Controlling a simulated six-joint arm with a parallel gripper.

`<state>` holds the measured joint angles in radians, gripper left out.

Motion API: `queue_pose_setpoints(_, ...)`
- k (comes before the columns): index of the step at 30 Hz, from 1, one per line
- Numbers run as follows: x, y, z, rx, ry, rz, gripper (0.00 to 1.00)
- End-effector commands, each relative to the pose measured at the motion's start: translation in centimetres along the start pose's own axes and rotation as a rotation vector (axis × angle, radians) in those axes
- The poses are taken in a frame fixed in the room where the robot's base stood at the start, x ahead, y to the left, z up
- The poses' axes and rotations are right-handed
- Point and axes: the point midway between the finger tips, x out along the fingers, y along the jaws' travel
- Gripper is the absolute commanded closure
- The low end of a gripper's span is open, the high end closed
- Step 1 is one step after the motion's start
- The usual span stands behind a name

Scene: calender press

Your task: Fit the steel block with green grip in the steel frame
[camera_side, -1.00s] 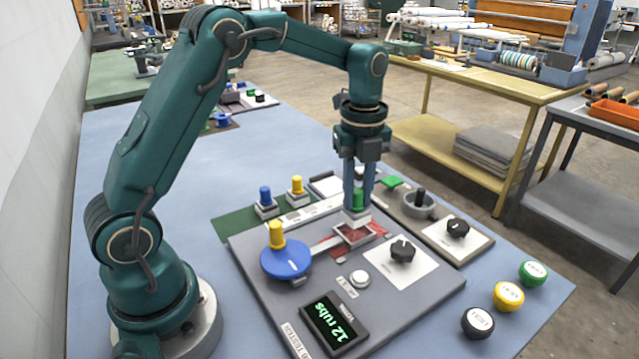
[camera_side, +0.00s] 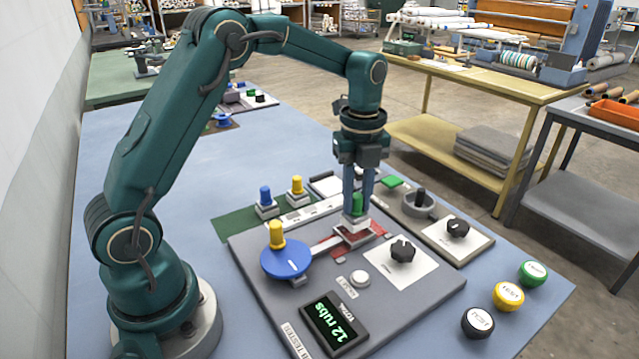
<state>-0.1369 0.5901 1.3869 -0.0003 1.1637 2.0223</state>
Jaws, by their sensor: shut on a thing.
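My gripper (camera_side: 357,205) points straight down and is shut on the green grip of the steel block (camera_side: 355,223). The block is upright, directly over the steel frame (camera_side: 352,239), with its lower part at the frame's opening. I cannot tell whether it touches the frame or how deep it sits. The frame lies over a red strip on the grey rub tester plate (camera_side: 420,293) and joins a steel bar that runs left to the blue disc (camera_side: 285,258) with a yellow knob.
Blue-grip (camera_side: 265,202) and yellow-grip (camera_side: 297,189) blocks stand behind left. A black knob (camera_side: 403,250) on a white plate and a white button (camera_side: 360,279) are close to the right and front. A grey cup (camera_side: 419,206) stands behind right. Lidded jars (camera_side: 509,296) are at the right.

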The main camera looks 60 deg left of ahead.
Motion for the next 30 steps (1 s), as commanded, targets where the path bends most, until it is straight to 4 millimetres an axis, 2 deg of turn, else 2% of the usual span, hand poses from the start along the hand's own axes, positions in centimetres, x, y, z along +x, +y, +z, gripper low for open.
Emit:
queue_pose_setpoints(11, 0.1, 0.0, 0.0, 0.000, 0.000, 0.000, 1.00)
queue_pose_setpoints(30, 1.5, 0.0, 0.0, 0.000, 0.000, 0.000, 1.00)
